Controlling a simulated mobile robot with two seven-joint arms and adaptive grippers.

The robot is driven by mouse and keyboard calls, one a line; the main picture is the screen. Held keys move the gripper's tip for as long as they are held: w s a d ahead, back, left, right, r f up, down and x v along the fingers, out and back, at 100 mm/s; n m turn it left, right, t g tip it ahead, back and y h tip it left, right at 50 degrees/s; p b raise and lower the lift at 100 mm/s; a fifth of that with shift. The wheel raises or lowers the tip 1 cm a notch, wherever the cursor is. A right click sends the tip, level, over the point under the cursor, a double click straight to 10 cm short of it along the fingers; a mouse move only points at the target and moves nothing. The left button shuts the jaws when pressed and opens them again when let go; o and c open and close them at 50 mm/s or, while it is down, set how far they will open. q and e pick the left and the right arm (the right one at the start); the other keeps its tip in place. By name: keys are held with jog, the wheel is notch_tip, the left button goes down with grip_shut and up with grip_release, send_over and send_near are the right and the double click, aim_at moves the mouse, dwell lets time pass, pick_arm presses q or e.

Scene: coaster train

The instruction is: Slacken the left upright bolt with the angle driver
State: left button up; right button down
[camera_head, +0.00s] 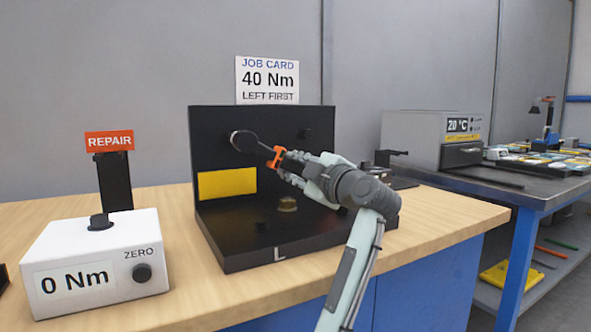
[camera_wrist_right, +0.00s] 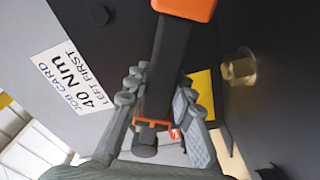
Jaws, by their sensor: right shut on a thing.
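My right gripper (camera_head: 298,166) is shut on the angle driver (camera_head: 255,147), a dark tool with an orange collar. The driver's round head lies in front of the left part of the black upright plate (camera_head: 215,120). The left upright bolt is hidden behind that head, so I cannot tell whether the head is seated on it. A dark bolt (camera_head: 305,133) shows on the plate's right. In the right wrist view, the gripper's fingers (camera_wrist_right: 160,105) close around the driver's dark handle (camera_wrist_right: 170,60), with orange parts above and below. My left gripper is not in view.
A brass bolt (camera_head: 288,204) stands on the fixture's base, marked L. A yellow panel (camera_head: 227,184) is on the upright. The job card (camera_head: 267,80) reads 40 Nm, left first. A white box (camera_head: 95,250) reading 0 Nm and a REPAIR sign (camera_head: 109,141) stand left.

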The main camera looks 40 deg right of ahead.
jog(key=shift+w+d+r, duration=0.1)
jog(key=shift+w+d, duration=0.05)
jog(key=shift+w, duration=0.45)
jog(key=shift+w+d+r, duration=0.1)
jog(key=shift+w+d, duration=0.1)
jog(key=shift+w, duration=0.4)
jog(key=shift+w+d+r, duration=0.1)
jog(key=shift+w+d, duration=0.05)
jog(key=shift+w, duration=0.45)
dwell(3.2)
jog(key=shift+s+a+f+p, duration=0.1)
jog(key=shift+s+a+p, duration=0.05)
jog(key=shift+s+p, duration=0.15)
dwell(1.9)
